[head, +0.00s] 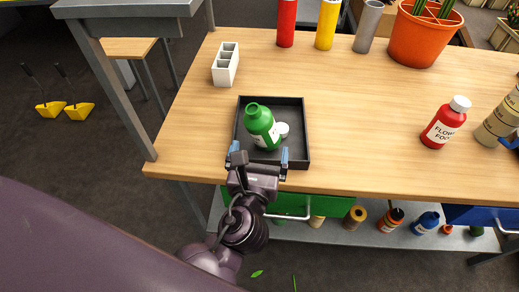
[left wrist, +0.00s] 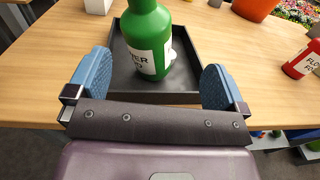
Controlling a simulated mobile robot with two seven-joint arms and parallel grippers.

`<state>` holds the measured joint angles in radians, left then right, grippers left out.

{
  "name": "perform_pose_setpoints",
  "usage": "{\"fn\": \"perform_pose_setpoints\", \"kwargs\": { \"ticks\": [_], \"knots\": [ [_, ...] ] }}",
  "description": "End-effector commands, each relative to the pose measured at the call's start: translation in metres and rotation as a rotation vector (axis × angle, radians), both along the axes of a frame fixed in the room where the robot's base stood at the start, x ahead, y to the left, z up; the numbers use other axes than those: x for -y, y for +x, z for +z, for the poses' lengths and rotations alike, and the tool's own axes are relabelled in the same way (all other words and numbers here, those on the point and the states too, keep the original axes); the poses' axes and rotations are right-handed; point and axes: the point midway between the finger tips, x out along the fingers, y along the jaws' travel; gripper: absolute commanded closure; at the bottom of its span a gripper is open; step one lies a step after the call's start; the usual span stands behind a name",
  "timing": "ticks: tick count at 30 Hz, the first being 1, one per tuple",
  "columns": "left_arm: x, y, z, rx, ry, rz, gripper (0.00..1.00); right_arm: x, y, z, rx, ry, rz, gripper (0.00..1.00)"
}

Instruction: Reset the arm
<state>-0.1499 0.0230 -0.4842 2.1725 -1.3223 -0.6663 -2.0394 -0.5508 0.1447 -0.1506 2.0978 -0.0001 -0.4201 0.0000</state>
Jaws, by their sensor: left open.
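My left gripper (head: 257,166) is open and empty at the front edge of the black tray (head: 306,150). Its two blue fingers are wide apart in the left wrist view (left wrist: 158,88). A green bottle (head: 260,127) with a white label stands in the tray, just beyond the fingers; it also shows in the left wrist view (left wrist: 147,35) with a clear gap on each side. A small white round piece (head: 283,129), like a cap, lies beside it, partly hidden.
A white divided holder (head: 226,65) stands behind the tray. A red bottle (head: 445,123) and a tan banded object (head: 499,121) are at the right. An orange pot (head: 424,35) and several cylinders stand at the back. The table (head: 365,110) is clear between.

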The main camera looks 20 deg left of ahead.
Motion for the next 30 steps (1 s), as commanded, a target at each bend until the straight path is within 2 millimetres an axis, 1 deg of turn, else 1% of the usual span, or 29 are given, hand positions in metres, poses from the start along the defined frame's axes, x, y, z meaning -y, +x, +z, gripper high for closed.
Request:
{"fn": "perform_pose_setpoints", "kwargs": {
  "ticks": [15,18,20,23,27,30],
  "knots": [
    [0.000,0.000,0.000,-0.001,-0.002,0.001,0.02,0.003,0.000,0.000,-0.001,-0.011,0.009,0.00],
    [-0.006,-0.002,-0.004,-0.010,-0.050,0.016,0.02,0.003,0.000,0.000,-0.001,-0.008,0.007,0.00],
    [-0.015,-0.006,-0.010,-0.024,-0.124,0.042,0.02,0.002,0.000,0.000,0.000,-0.007,0.006,0.00],
    [-0.036,-0.016,-0.025,-0.055,-0.332,0.116,0.02,0.001,0.001,0.000,0.000,-0.005,0.004,0.00],
    [-0.070,-0.040,-0.052,-0.091,-0.708,0.281,0.02,0.000,0.001,0.000,0.001,-0.001,0.001,0.00],
    [-0.090,-0.061,-0.071,-0.100,-0.968,0.421,0.02,0.000,0.001,0.000,0.002,0.002,-0.001,0.00]
  ]
}}
